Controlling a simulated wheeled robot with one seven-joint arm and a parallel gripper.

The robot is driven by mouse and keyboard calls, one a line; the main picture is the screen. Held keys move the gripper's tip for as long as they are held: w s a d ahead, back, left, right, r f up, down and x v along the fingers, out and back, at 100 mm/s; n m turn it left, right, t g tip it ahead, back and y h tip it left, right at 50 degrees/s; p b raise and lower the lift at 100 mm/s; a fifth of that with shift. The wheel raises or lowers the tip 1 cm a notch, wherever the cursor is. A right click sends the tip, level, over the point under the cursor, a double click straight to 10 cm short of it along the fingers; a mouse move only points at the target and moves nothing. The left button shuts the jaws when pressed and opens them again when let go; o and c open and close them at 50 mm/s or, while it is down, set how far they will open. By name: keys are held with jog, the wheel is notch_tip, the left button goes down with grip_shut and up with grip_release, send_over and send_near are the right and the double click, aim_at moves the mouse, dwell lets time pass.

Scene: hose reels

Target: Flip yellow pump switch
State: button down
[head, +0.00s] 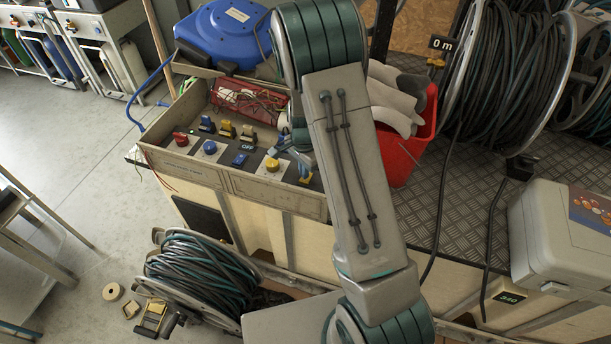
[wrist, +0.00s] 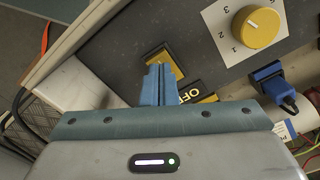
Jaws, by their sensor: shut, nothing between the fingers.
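A yellow switch (wrist: 161,56) shows on the dark control panel in the wrist view, beside a plate marked OFF (wrist: 188,95). My gripper (wrist: 158,72) is shut and empty, its blue fingertips together over the near part of this switch and hiding some of it. I cannot tell whether they touch it.
A yellow dial (wrist: 257,27) and a blue switch (wrist: 275,85) sit close by on the panel.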

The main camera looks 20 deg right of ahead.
jog(key=shift+f+b, duration=0.7)
jog(key=shift+f, duration=0.3)
dwell(0.6)
jog(key=shift+r, duration=0.2)
jog(key=shift+r+p, duration=2.5)
jog(key=shift+r, duration=0.85)
